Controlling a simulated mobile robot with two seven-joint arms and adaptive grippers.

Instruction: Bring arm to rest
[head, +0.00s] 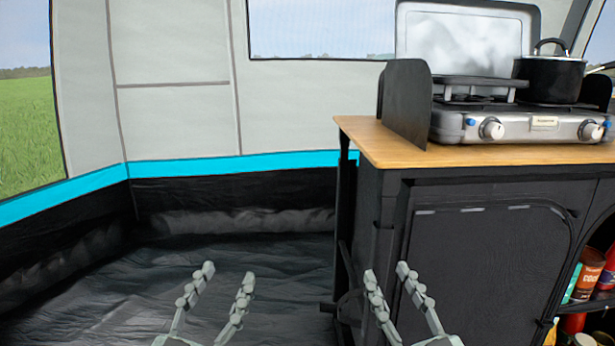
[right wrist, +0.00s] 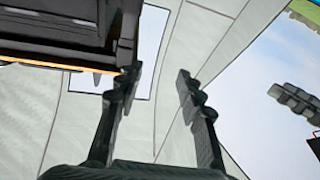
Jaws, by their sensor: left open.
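My left gripper (head: 227,280) is at the bottom of the head view, left of the kitchen cabinet, above the dark floor. Its two fingers are apart with nothing between them. My right gripper (head: 385,277) is in front of the cabinet's left side, its fingers apart and empty. Part of another finger (right wrist: 290,103) shows at the right edge of that view.
The cabinet (head: 470,262) with a wooden top (head: 365,140) fills the right side. A gas stove (head: 460,122) and a black pot (head: 550,78) stand on it. Food packages (head: 585,275) sit on shelves at the far right. The tent floor (head: 120,295) on the left is clear.

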